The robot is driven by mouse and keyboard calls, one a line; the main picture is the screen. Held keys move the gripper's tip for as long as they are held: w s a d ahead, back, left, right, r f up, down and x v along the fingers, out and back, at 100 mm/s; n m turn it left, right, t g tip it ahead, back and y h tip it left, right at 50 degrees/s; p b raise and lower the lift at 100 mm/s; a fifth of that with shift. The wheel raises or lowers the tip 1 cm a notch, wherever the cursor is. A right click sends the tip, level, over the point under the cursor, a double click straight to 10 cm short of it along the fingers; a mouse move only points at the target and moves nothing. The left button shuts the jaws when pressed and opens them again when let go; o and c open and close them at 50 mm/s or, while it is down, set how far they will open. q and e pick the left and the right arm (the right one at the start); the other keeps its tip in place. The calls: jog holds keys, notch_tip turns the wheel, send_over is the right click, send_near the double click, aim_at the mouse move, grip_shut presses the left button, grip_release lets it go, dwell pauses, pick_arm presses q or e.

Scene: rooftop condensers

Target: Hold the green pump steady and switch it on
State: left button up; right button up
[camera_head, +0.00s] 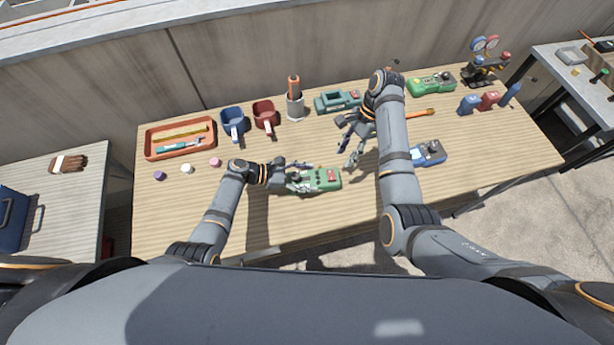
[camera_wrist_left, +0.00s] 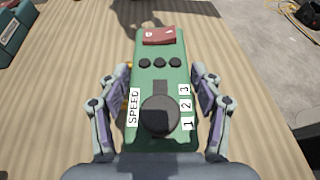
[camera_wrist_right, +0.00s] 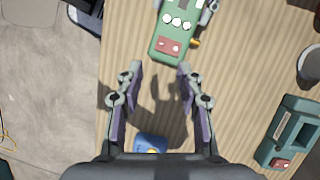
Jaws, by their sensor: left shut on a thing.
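The green pump (camera_head: 314,180) lies on the front middle of the wooden table. In the left wrist view the pump (camera_wrist_left: 160,85) shows a red rocker switch (camera_wrist_left: 159,36) at its far end, several dark buttons, a round black dial and a "SPEED" label. My left gripper (camera_head: 302,178) is shut on the pump's sides, at its dial end, leaving the switch uncovered. My right gripper (camera_head: 350,145) is open and empty above the table, behind and right of the pump. In the right wrist view the pump's switch end (camera_wrist_right: 170,46) lies ahead of the open fingers (camera_wrist_right: 159,68).
A teal device (camera_head: 338,101) and a brighter green device (camera_head: 432,84) stand at the back. A blue device (camera_head: 430,153) lies right of my right arm. Mugs, an orange tray (camera_head: 180,138) and small caps are at left. The table's front edge is clear.

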pick_arm(q)
jog(key=c, duration=0.7)
jog(key=shift+c, duration=0.7)
pick_arm(e)
jog(key=shift+c, duration=1.8)
jog(key=shift+d+n, duration=0.15)
jog(key=shift+n, duration=0.65)
jog(key=shift+c, duration=1.2)
jog(key=shift+d+n+y, duration=0.2)
jog(key=shift+n+y, duration=0.1)
jog(key=shift+n, duration=0.7)
grip_shut()
jog(key=d+r+n+y, duration=0.1)
jog(key=n, duration=0.8)
jog(key=d+r+n+y, duration=0.1)
jog(key=d+n+y, duration=0.1)
jog(key=n, duration=0.8)
jog(key=d+r+n+y, duration=0.1)
jog(key=n, duration=0.8)
jog(key=shift+d+n+t+y, duration=0.2)
jog(key=shift+n+t+y, duration=0.1)
jog(key=shift+y, duration=0.1)
